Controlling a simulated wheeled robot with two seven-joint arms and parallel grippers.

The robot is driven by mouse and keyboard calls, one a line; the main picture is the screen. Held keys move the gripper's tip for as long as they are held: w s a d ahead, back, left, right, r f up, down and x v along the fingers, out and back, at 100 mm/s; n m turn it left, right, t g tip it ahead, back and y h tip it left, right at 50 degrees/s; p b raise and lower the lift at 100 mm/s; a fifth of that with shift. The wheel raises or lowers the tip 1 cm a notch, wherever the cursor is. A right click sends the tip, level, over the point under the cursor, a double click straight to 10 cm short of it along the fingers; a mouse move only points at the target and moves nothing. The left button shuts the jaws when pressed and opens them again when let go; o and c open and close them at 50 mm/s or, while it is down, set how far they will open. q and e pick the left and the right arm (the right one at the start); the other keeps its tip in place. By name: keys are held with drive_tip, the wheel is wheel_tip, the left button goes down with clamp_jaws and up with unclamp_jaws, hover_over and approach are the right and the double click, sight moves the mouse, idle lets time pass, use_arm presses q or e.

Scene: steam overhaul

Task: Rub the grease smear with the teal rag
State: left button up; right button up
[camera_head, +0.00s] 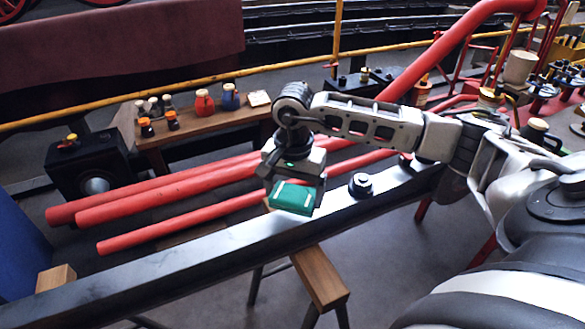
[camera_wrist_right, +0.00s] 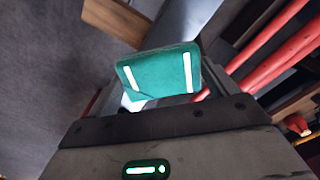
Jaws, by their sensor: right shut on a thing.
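My right gripper (camera_head: 292,186) reaches in from the right and points down over the long dark metal beam (camera_head: 150,262). It is shut on the teal rag (camera_head: 291,198), a folded pad with pale strips at its ends. The rag also shows in the right wrist view (camera_wrist_right: 160,73), in front of the gripper body. The rag is at or just above the beam's top; I cannot tell whether it touches. No grease smear can be made out; it may be hidden under the rag or gripper. My left gripper is not in view.
A dark round fitting (camera_head: 361,186) stands on the beam right of the rag. Red pipes (camera_head: 165,196) lie behind the beam. A wooden bench (camera_head: 195,127) with bottles stands further back. A wooden trestle (camera_head: 320,278) is under the beam.

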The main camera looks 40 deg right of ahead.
drive_tip(key=shift+r+p, duration=1.2)
drive_tip(key=shift+r, duration=1.05)
drive_tip(key=shift+a, duration=0.1)
